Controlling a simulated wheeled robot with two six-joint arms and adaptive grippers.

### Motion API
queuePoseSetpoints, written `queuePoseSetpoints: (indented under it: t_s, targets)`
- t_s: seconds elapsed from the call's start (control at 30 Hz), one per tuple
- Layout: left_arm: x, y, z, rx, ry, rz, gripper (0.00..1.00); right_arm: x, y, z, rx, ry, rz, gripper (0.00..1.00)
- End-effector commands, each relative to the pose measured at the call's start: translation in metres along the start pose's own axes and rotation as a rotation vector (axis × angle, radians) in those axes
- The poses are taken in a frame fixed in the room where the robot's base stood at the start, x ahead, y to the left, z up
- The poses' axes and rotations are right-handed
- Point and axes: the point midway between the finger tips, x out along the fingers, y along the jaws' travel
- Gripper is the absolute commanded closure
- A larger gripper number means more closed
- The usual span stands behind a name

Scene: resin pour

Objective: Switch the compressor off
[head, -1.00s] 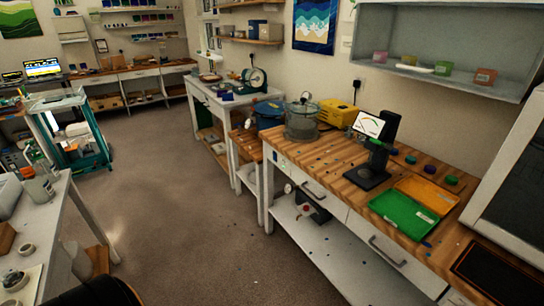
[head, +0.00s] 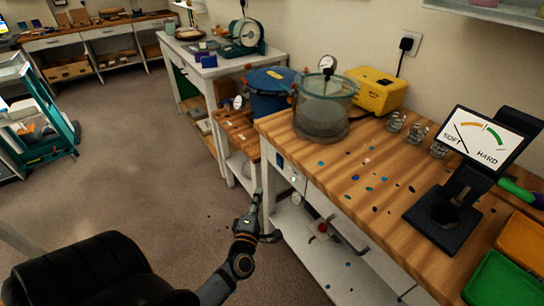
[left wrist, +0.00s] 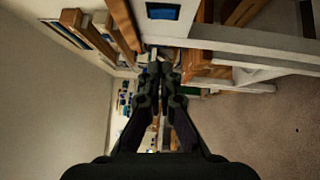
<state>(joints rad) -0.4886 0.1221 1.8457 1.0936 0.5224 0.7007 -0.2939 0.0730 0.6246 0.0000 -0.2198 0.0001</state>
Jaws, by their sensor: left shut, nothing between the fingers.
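My left gripper (head: 257,203) is in front of the near bench's left end, below the bench top. Its fingers are shut and empty; they also show in the left wrist view (left wrist: 157,75). A small blue switch-like plate (head: 280,160) is on the bench's white front, above and right of the fingertips in the head view. A blue patch (left wrist: 162,11) on white lies beyond the fingertips in the wrist view. A yellow box-shaped machine (head: 375,90) stands at the bench's back; I cannot tell whether it is the compressor. My right gripper is out of view.
A glass chamber (head: 325,112) with a gauge and a blue pot (head: 272,92) stand near the left end. A machine with a red knob (head: 321,227) sits on the lower shelf. A hardness gauge (head: 485,140) stands at right.

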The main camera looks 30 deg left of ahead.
Motion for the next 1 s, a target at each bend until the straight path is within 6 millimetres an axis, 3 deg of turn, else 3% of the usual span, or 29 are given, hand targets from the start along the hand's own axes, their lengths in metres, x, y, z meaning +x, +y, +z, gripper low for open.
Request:
queuePoseSetpoints:
  t_s: [0.27, 0.43, 0.87, 1.0]
  targets:
    - [0.000, 0.002, 0.000, -0.006, 0.002, 0.003, 1.00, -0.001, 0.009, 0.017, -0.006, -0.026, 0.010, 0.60]
    - [0.010, 0.003, 0.000, -0.004, 0.000, 0.004, 1.00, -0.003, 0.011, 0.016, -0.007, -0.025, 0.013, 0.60]
    - [0.099, 0.003, 0.000, -0.002, 0.001, 0.004, 1.00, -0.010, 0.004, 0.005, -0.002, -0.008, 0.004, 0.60]
    - [0.116, 0.002, 0.015, -0.005, 0.001, 0.002, 1.00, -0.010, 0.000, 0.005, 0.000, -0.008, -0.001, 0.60]
